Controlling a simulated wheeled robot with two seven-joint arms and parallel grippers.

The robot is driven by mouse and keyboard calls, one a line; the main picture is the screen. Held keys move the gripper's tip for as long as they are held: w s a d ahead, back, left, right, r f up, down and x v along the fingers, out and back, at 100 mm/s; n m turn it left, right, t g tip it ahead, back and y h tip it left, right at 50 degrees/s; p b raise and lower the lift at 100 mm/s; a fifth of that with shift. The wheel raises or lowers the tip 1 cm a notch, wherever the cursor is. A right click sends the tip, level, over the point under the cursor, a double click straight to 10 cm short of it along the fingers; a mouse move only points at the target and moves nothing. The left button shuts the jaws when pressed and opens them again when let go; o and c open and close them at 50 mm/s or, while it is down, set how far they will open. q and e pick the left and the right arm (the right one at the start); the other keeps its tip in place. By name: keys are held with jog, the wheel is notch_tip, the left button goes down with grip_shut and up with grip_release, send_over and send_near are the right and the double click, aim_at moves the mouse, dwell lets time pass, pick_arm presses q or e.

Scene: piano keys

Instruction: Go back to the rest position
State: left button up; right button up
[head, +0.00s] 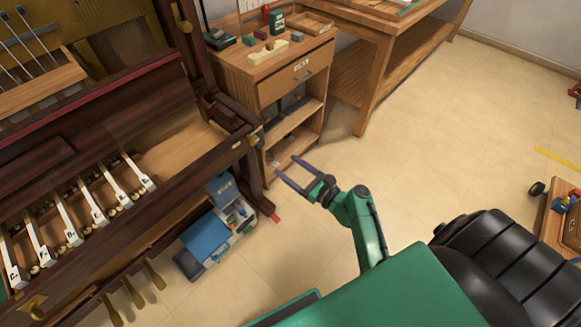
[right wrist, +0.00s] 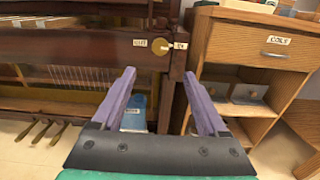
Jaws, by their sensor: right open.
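My right gripper (head: 288,172) is at the end of my green arm in the middle of the head view, above the tiled floor. It is open and empty, its two fingers parallel and apart. In the right wrist view the gripper (right wrist: 160,100) points at the piano's right end post and the side of the cabinet, touching nothing that I can see. The piano (head: 195,182) stands at the left of the head view with its front open, and several white keys (head: 97,213) sit in its key bed. My left gripper is not in view.
A wooden cabinet (head: 284,77) with a labelled drawer and small items on top stands right of the piano. A workbench (head: 375,40) is behind it. A blue toolbox (head: 205,236) is on the floor by the piano. The floor (head: 440,130) at right is mostly clear.

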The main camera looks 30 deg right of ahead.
dwell(0.3)
jog(key=s+a+f+n+g+h+p, duration=0.1)
jog(key=s+f+n+g+p, duration=0.1)
jog(key=s+f+n+g, duration=0.65)
jog(key=s+a+f+n+g+h+p, duration=0.1)
jog(key=s+a+f+n, duration=0.3)
jog(key=f, duration=0.9)
jog(key=s+d+f+n+g+h+p, duration=0.1)
jog(key=s+d+f+n+g, duration=0.1)
jog(key=s+n, duration=0.5)
jog(key=s+d+f+n+g+h+p, duration=0.1)
jog(key=s+d+f+n+g+h, duration=0.1)
jog(key=s+d+f+n, duration=0.2)
jog(key=s+d+f+n+g+h+p, duration=0.1)
jog(key=s+d+f+n+g, duration=0.1)
jog(key=s+n, duration=0.9)
jog(key=shift+s+d+f+h, duration=0.4)
jog(key=shift+s+d, duration=0.35)
jog(key=shift+s, duration=0.45)
